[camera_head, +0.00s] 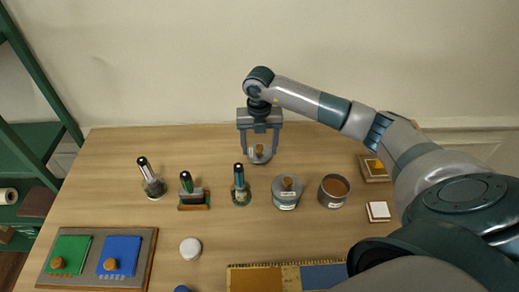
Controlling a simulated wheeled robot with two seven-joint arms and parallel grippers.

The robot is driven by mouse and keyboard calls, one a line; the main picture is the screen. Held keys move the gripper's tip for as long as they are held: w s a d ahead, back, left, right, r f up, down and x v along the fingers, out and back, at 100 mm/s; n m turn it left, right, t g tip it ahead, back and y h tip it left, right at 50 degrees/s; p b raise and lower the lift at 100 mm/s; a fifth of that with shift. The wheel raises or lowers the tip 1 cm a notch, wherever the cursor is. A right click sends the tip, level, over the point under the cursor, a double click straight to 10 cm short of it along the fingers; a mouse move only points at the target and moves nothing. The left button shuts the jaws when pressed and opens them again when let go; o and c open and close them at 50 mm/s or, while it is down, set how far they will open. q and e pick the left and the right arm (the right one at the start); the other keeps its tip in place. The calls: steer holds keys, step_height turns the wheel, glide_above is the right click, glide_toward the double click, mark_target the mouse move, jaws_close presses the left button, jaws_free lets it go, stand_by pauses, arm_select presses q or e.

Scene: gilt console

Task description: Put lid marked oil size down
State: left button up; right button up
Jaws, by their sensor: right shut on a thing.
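The label is too small to read. I cannot tell whether the lid touches the table or hangs just above it. An open tin (334,201) with brown contents stands to the right and nearer. Beside it stands a similar grey tin (287,200) with its knobbed lid on. My left gripper is not in view.
Bottle-like tools (151,183) and a brush in a stand (194,200) stand left. A tray (150,250) with green and blue pads lies front left, a white disc (190,249) nearby. Small blocks (378,211) lie right. The table's back left is clear.

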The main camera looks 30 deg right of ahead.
steer(key=shift+f+p, duration=0.45)
steer(key=shift+f, duration=0.7)
steer(key=shift+f, duration=0.15)
steer(key=o, duration=1)
